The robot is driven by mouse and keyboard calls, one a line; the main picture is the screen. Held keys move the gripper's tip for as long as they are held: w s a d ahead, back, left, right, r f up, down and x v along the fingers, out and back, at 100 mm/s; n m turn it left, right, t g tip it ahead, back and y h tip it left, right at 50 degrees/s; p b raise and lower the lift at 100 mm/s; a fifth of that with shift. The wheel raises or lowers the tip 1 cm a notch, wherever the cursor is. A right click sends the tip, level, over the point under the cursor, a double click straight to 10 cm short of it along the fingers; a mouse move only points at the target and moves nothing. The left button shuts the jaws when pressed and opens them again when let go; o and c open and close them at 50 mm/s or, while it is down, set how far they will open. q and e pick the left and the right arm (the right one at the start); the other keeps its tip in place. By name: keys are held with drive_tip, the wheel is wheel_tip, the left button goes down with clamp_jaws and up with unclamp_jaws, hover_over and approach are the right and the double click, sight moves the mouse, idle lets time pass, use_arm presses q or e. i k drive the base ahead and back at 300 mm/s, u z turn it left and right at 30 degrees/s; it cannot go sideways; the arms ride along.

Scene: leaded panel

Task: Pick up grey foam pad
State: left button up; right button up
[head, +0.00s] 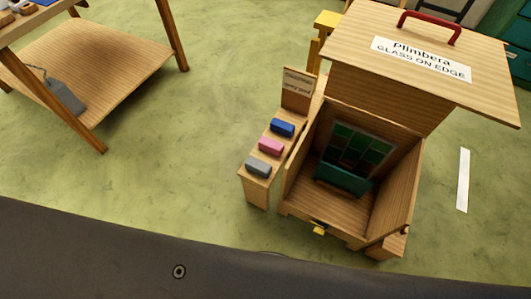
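The grey foam pad (259,166) lies on the narrow wooden ledge (256,183) at the left side of the wooden crate. It is the nearest of three pads in a row. A pink pad (271,145) lies just behind it and a blue pad (283,127) lies behind that. Neither of my grippers is in the head view. Nothing touches or covers the grey pad from above.
The open crate (410,193) holds a leaded glass panel (361,150) and a green piece (342,181). Its labelled lid (350,47) stands raised behind. A small sign (297,89) stands behind the pads. A wooden table (97,63) is at left; green floor lies between.

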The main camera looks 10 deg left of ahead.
sight(263, 168)
drive_tip(key=z, duration=3.95)
drive_tip(key=k, duration=2.9)
drive_tip(key=u, duration=0.3)
